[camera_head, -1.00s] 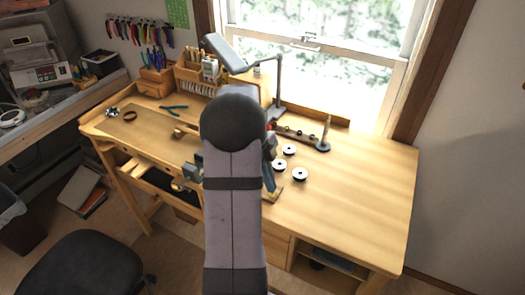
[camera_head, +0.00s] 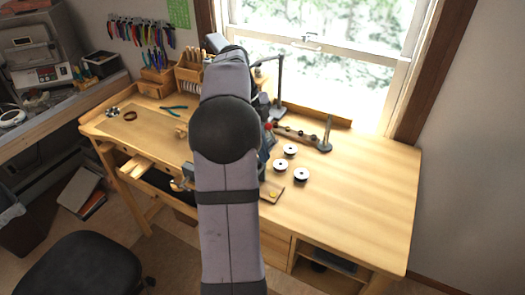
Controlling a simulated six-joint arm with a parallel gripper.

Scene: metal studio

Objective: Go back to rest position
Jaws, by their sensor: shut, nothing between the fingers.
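My own grey arm rises through the middle of the head view, with its dark round elbow joint over the bench. The forearm reaches up and away toward the back of the bench. My gripper is hidden behind the arm, so I do not see its fingers. The wooden workbench (camera_head: 365,195) stands below the window. The part of the bench directly behind my arm is hidden.
Several spools, one of them a white-topped spool (camera_head: 301,174), stand right of my arm. A small wooden block (camera_head: 270,191) lies near the front edge. A desk lamp (camera_head: 280,85) stands behind. Pliers (camera_head: 174,107) lie at left. The bench's right side is clear.

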